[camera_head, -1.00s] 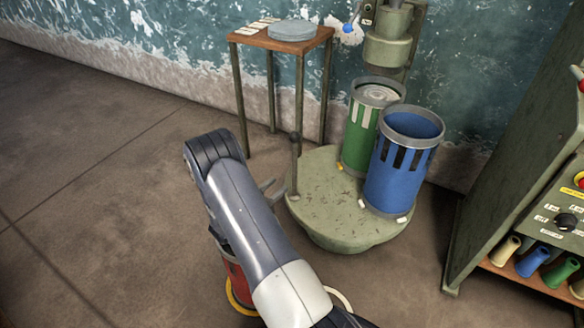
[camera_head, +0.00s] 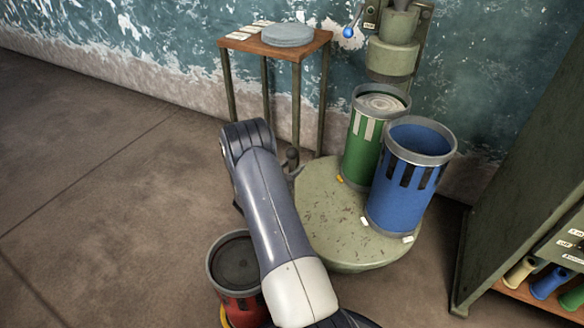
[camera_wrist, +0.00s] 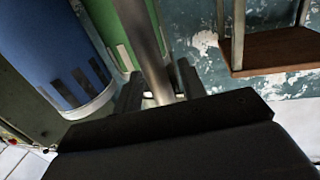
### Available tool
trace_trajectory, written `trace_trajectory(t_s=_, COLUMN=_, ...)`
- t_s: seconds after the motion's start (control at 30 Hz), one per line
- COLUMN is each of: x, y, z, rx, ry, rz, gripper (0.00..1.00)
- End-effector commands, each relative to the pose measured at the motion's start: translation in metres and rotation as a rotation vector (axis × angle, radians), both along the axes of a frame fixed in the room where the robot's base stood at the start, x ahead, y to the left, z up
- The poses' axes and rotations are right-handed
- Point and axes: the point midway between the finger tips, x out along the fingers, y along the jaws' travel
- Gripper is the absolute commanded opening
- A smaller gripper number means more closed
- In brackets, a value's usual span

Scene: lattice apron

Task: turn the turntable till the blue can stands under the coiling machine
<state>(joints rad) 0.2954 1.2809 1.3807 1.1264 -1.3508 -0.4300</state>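The blue can (camera_head: 402,190) stands upright at the front right of the green turntable (camera_head: 335,225). A green can (camera_head: 358,148) stands behind it, below the coiling machine's head (camera_head: 393,58). An upright handle post with a dark knob (camera_head: 292,155) rises at the turntable's left edge. In the head view my arm hides most of my gripper. In the wrist view my gripper (camera_wrist: 160,90) has its fingers apart, one on each side of the grey post (camera_wrist: 143,40); no firm contact shows. The blue can (camera_wrist: 50,50) is at the left of that view.
A small table (camera_head: 235,42) with a grey disc stands left of the machine against the wall. A red can (camera_head: 238,285) is beside my arm at lower left. A green cabinet (camera_head: 510,215) stands at the right. The floor at left is clear.

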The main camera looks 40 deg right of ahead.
Motion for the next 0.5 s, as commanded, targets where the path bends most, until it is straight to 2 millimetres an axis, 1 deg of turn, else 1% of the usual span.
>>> trace_trajectory(t_s=0.1, x=0.0, y=0.0002, z=0.0001, rx=0.0, ry=0.0, rz=0.0, gripper=0.38)
trace_trajectory(t_s=0.5, x=-0.0002, y=0.0004, z=-0.0001, rx=0.0, ry=0.0, rz=0.0, gripper=0.06)
